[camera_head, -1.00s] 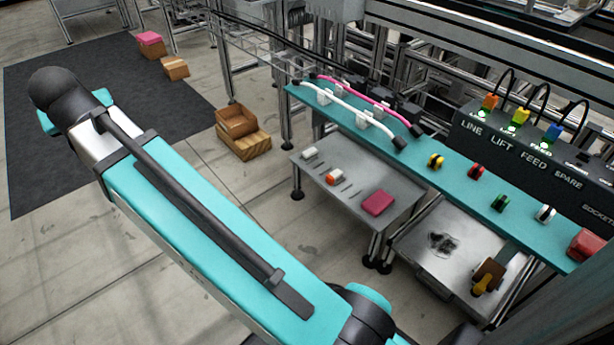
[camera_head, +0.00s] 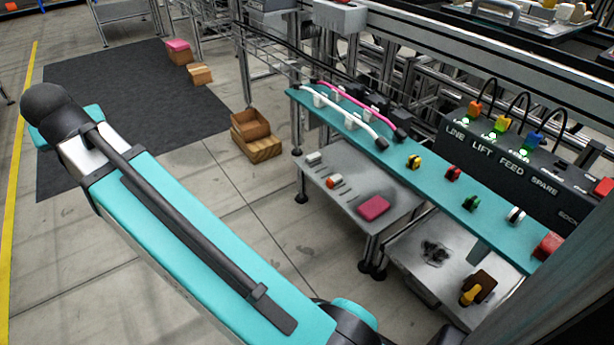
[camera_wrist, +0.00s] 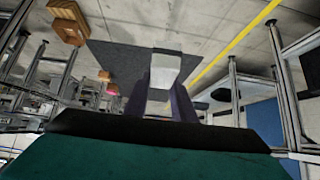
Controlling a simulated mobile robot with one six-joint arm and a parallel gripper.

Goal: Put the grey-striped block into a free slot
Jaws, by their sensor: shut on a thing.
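In the wrist view my gripper (camera_wrist: 170,105) is shut on a pale grey-white block (camera_wrist: 166,70), held between the dark fingers. In the head view only my arm shows; the gripper and held block are hidden. A low grey table (camera_head: 340,210) stands at centre right. On it are a small whitish block (camera_head: 313,158), a red-and-white block (camera_head: 334,181), and short dark slot-like marks (camera_head: 348,193) beside them. A magenta block (camera_head: 373,207) lies nearer its front right. The held block is apart from this table.
A teal shelf (camera_head: 435,175) with cables and coloured clips runs above the table's back side. A labelled dark panel (camera_head: 510,165) stands behind it. Wooden boxes (camera_head: 256,145) sit on the floor left of the table. A dark mat (camera_head: 130,100) and open floor lie further left.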

